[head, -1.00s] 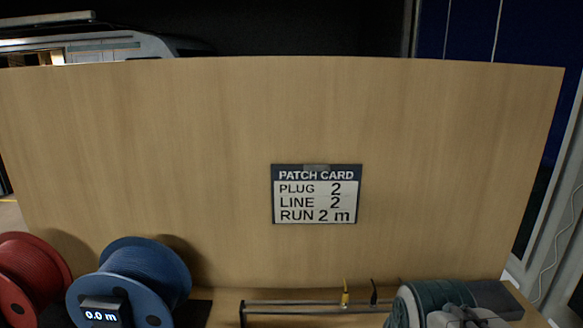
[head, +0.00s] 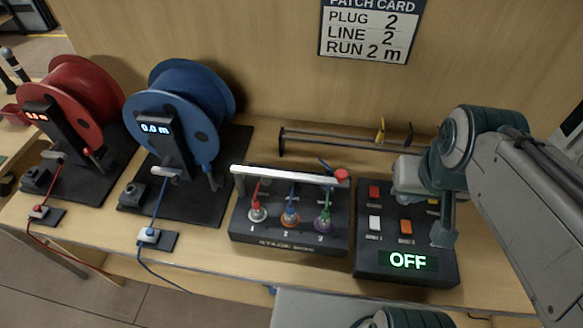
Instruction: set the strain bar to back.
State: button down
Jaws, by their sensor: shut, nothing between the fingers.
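The strain bar (head: 288,175) is a pale bar with a red knob (head: 342,175) at its right end.
The switch box shows OFF and has coloured buttons. Red (head: 85,100) and blue (head: 190,100) cable reels stand at left. A low rack (head: 340,145) lies behind the stage box. The patch card (head: 368,30) is on the back panel. Bare bench (head: 490,255) shows at right.

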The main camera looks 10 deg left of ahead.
aim_at(340, 180)
jog(key=k, duration=1)
jog(key=u, duration=1.75)
jog(key=i, duration=1.15)
jog(key=z, duration=1.8)
